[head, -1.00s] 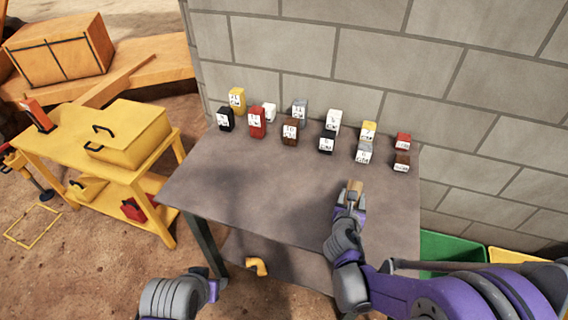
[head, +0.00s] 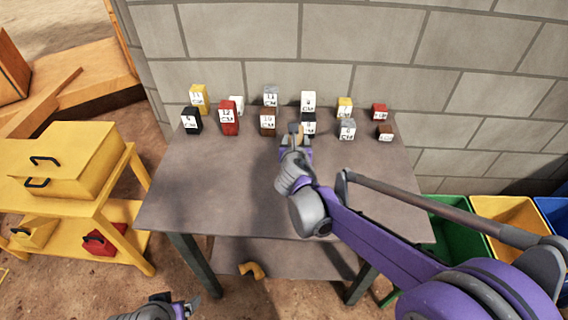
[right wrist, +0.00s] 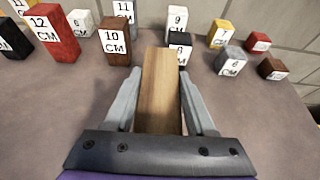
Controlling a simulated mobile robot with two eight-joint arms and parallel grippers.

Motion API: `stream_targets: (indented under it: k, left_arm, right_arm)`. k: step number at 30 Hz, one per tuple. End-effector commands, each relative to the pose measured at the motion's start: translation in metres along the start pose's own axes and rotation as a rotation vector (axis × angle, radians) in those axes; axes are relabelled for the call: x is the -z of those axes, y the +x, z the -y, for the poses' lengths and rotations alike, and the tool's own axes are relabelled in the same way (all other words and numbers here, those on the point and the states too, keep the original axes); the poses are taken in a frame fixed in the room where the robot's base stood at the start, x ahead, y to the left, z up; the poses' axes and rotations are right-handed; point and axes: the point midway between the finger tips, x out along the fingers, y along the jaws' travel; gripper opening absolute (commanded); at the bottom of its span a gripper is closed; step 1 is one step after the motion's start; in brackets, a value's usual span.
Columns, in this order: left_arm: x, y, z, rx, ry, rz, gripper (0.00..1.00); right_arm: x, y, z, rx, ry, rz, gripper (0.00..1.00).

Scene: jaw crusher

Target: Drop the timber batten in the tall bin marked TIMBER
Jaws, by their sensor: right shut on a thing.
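The timber batten is a plain light-brown wooden block; it shows in the right wrist view (right wrist: 159,92) and, small, in the head view (head: 296,131). My right gripper (right wrist: 160,105) is shut on it, with one finger on each side. In the head view my right gripper (head: 295,139) is over the back middle of the grey table, close in front of the labelled blocks. My left gripper (head: 188,306) is at the bottom edge, mostly cut off, and its jaws cannot be read. No bin marked TIMBER can be read.
Several coloured blocks with CM labels, including a red one (head: 228,118), stand along the back of the table (head: 200,190). Green (head: 458,240), yellow (head: 512,225) and blue (head: 555,215) bins stand at the right. A yellow cart (head: 75,175) is at the left.

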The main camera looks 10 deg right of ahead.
Motion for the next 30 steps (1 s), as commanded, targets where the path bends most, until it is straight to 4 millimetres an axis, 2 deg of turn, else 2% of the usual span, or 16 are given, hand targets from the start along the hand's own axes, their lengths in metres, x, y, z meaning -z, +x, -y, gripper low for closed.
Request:
stream_targets:
  k: [4, 12, 19, 24, 30]
  left_arm:
    - [-0.004, 0.007, 0.000, 0.000, 0.000, 0.003, 0.86]
    - [-0.007, 0.011, 0.000, 0.000, 0.000, 0.004, 0.86]
    - [-0.008, 0.013, 0.000, 0.000, 0.000, 0.005, 0.86]
    - [-0.010, 0.016, 0.000, 0.000, 0.000, 0.006, 0.86]
    - [-0.010, 0.016, 0.000, 0.000, 0.000, 0.006, 0.86]
  right_arm:
    - [-0.007, 0.003, 0.000, -0.001, -0.001, 0.001, 0.00]
    - [0.034, 0.021, -0.001, -0.002, -0.001, 0.002, 0.00]
    - [0.051, 0.028, -0.001, -0.002, -0.001, 0.002, 0.00]
    - [0.074, 0.037, -0.001, -0.002, -0.001, 0.002, 0.00]
    - [0.078, 0.038, -0.001, -0.003, -0.001, 0.002, 0.00]
